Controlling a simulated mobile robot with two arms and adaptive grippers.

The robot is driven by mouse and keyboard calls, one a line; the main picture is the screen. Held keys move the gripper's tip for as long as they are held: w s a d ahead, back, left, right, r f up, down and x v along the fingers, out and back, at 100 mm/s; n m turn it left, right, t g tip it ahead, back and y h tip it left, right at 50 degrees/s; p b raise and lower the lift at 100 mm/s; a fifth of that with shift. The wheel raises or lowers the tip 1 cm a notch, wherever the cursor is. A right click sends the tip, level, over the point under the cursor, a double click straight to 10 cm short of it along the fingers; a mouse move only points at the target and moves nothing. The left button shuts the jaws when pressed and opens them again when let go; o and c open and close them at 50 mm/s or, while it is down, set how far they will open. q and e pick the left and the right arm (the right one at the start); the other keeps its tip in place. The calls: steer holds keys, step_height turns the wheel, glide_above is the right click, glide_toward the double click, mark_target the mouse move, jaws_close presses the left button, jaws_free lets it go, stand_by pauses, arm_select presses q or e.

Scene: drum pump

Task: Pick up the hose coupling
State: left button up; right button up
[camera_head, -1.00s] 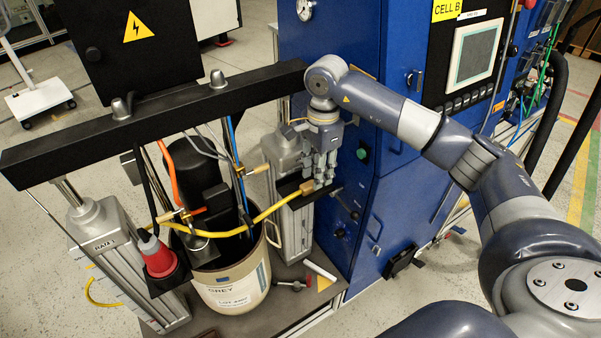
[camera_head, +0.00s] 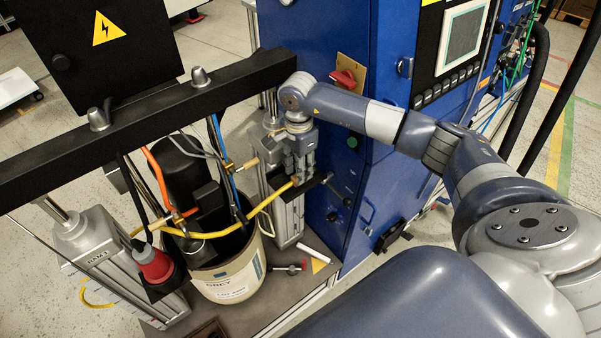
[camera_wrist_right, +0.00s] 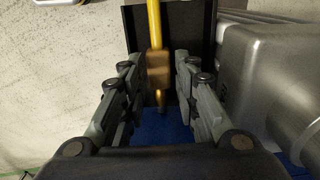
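The hose coupling is a brass-coloured sleeve (camera_wrist_right: 158,70) on the end of the yellow hose (camera_head: 268,203). It lies at a small black holder (camera_head: 314,187) beside the blue cabinet. My right gripper (camera_head: 300,172) points down over the holder, its fingers largely hiding the coupling in the head view. In the right wrist view the right gripper (camera_wrist_right: 160,75) is open, one finger on each side of the coupling with visible gaps. I cannot tell whether the fingertips are level with it. My left gripper is not in view.
A black crossbeam (camera_head: 150,118) runs close to my right wrist on its left. The blue cabinet (camera_head: 340,225) stands close on the right.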

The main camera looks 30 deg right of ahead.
step_height(320, 180, down, 2)
steer(key=shift+s+f, duration=0.1)
steer(key=shift+f, duration=0.1)
jaws_close()
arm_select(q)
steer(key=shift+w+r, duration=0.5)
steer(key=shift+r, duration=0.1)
